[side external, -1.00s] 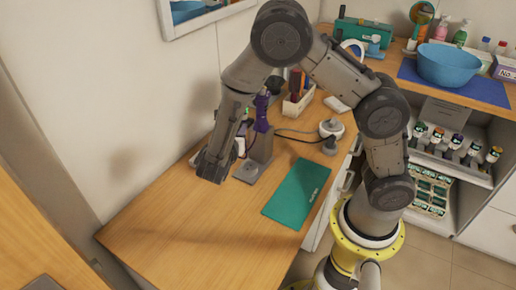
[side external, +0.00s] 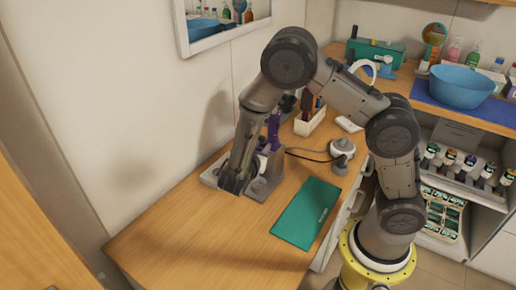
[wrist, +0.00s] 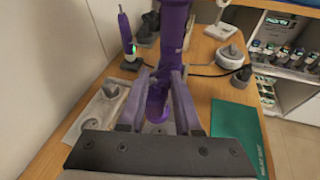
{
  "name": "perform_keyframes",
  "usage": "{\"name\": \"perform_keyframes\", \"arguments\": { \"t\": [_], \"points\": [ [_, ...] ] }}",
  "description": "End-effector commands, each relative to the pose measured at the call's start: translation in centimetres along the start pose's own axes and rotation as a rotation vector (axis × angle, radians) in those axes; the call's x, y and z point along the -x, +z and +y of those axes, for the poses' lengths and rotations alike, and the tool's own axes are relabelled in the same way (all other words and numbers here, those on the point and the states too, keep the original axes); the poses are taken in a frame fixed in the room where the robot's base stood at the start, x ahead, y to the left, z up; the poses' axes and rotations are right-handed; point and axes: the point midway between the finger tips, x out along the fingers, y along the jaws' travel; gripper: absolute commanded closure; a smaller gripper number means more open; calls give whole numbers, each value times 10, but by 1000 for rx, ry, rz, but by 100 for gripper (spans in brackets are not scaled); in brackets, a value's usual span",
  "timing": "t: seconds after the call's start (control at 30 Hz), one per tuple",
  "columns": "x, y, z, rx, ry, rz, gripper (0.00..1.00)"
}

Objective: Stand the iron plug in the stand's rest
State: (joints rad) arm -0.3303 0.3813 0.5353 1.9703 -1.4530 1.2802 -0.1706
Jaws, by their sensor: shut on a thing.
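My gripper (wrist: 158,98) is shut on a purple part (wrist: 157,104), likely of the iron, which shows between its fingers in the wrist view. In the side external view my gripper (side external: 236,187) is low beside the grey stand (side external: 263,186), and its fingertips are hard to make out. A purple upright piece (side external: 273,132) shows above the stand; I cannot tell how it joins the held part. A dark grey plug-like piece (wrist: 241,77) stands to the right with a black cord near it. The rest itself is largely hidden by my fingers.
A grey tray (wrist: 83,128) with small items lies left of the fingers, by the wall. A teal mat (side external: 306,213) lies to the right. A white round device (side external: 342,147) and a pen holder (side external: 309,121) stand behind. The front of the table is clear.

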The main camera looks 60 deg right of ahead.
Motion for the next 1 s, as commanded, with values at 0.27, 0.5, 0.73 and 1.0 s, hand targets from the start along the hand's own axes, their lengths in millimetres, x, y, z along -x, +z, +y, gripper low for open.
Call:
{"name": "perform_keyframes", "arguments": {
  "t": [0.27, 0.5, 0.73, 1.0],
  "points": [
    [-1, -3, 0, -6, -1, 0, 100],
    [-6, -21, -2, -4, -1, -1, 100],
    [-12, -39, -3, -4, -1, -1, 100],
    [-17, -53, -5, -5, -1, 0, 100]
  ]
}}
